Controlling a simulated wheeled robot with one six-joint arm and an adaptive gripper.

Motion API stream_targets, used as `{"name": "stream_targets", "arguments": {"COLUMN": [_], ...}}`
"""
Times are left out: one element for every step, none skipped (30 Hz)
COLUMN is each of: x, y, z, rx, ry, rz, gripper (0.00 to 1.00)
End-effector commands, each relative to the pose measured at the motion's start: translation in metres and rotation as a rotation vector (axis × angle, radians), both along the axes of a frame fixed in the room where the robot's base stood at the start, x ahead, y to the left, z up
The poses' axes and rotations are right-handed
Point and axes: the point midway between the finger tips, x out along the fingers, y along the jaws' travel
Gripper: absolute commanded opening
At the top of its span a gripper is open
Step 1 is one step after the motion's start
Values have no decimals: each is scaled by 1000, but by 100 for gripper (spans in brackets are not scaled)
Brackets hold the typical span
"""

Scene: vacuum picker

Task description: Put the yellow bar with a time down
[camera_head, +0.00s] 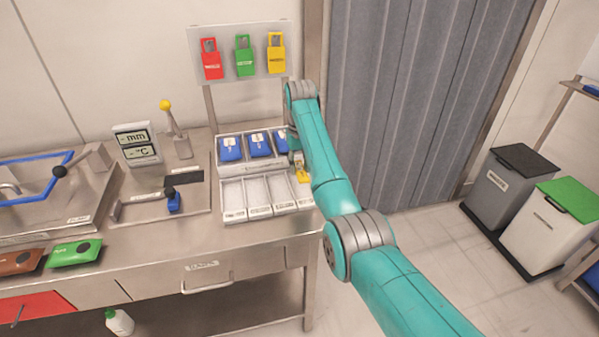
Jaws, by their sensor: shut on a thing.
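A small yellow piece (303,176) shows just below my gripper (297,158), at the right end of the sorting tray on the steel bench; I take it for the yellow bar. My gripper is shut on it, though the fingertips are small and partly hidden by my teal arm. Any time marking on the bar is too small to read. The white tray (262,172) has a back row with blue packs (260,144) and a front row of empty labelled compartments (258,197). I cannot tell whether the bar touches the tray.
Red (211,60), green (245,56) and yellow (276,54) tags hang on a board behind the tray. A display (137,145) and a yellow-knobbed lever (174,127) stand left. Brown (20,262) and green (74,253) packs lie at the front left. Bins (509,183) stand on the floor right.

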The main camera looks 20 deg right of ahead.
Motion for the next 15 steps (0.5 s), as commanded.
{"name": "stream_targets", "arguments": {"x": [-1,-2,-2,-3,-3,-3,-3,-3,-3,-3,-3,-3,-3,-3,-3], "y": [0,0,0,0,0,0,0,0,0,0,0,0,0,0,0], "z": [-8,-12,-18,-22,-25,-27,-28,-28,-27,-27,-27,-27,-27,-28,-29], "rx": [0,0,0,0,0,0,0,0,0,0,0,0,0,0,0], "ry": [3,2,2,2,2,1,1,0,0,0,0,0,0,0,0], "rz": [0,0,0,0,0,0,0,0,0,0,0,0,0,0,0], "gripper": [0,0,0,0,0,0,0,0,0,0,0,0,0,0,0]}}
